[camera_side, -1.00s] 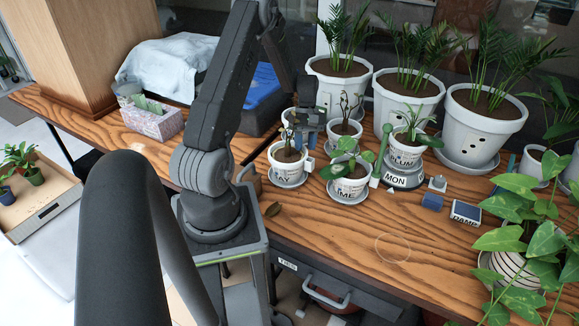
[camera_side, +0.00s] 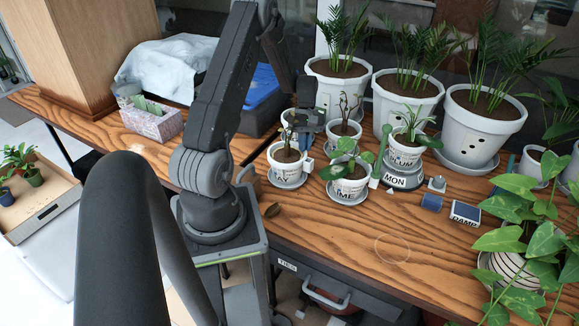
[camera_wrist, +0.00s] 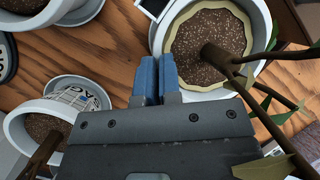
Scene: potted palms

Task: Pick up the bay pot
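A white pot (camera_side: 286,165) with a thin woody stem and a few leaves stands front left on a saucer. Its label is too small to read surely, so I cannot confirm "bay" by it. In the wrist view this pot (camera_wrist: 263,30) is at the upper right, with brown soil and a branching stem. My gripper (camera_side: 307,116) is low behind its right side. The lower part of the grip is hidden.
A second small pot (camera_wrist: 44,108), partly labelled, stands close by. The lime pot (camera_side: 349,187) is to the right and the plum pot (camera_side: 403,157) is on a scale (camera_side: 404,181). Large palm pots (camera_side: 483,129) line the back.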

